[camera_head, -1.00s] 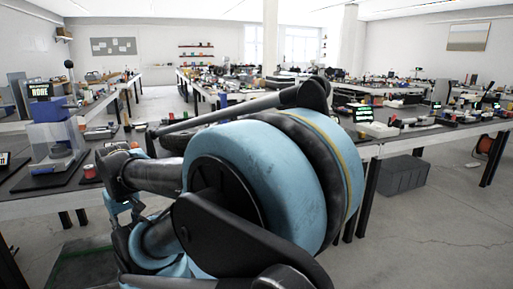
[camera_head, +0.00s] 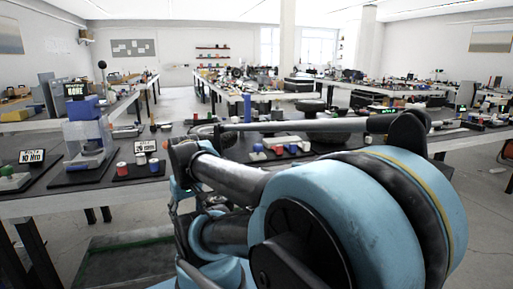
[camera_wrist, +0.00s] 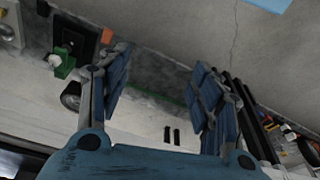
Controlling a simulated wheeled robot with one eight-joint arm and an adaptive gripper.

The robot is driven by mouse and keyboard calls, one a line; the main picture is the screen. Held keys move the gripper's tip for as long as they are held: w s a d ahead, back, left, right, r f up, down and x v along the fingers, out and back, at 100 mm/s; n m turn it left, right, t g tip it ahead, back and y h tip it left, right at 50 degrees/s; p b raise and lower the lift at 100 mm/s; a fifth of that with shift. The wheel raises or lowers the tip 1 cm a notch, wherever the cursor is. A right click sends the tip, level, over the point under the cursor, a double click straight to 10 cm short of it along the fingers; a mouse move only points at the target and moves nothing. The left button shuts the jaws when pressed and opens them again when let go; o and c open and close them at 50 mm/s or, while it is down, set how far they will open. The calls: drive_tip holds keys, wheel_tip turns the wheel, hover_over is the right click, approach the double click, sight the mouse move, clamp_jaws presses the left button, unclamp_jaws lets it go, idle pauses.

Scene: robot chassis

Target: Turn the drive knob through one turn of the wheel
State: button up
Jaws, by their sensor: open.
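I cannot pick out the drive knob or its wheel with certainty. A green block with a white knob (camera_wrist: 62,62) lies left of the fingers. My arm hides my gripper in the head view.
The near bench (camera_head: 50,205) runs across the head view, with more small devices (camera_head: 280,148) behind my arm. A dark, green-edged mat (camera_head: 125,262) lies on the floor below. Bare floor (camera_head: 485,215) shows at right.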

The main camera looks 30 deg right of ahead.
drive_tip(key=w+d+r+t+y, duration=0.2)
drive_tip(key=w+d+r+t, duration=0.1)
drive_tip(key=w+d+r, duration=1.1)
drive_tip(key=s+d+r+t+h, duration=0.1)
drive_tip(key=d+r+t, duration=0.15)
drive_tip(key=d, duration=1.05)
drive_tip(key=s+d+r+t+h, duration=0.15)
drive_tip(key=d+r, duration=0.25)
drive_tip(key=d, duration=1)
drive_tip(key=shift+m, duration=0.3)
drive_tip(key=x, duration=1.6)
drive_tip(key=shift+a+f, duration=0.2)
drive_tip(key=shift+f, duration=0.1)
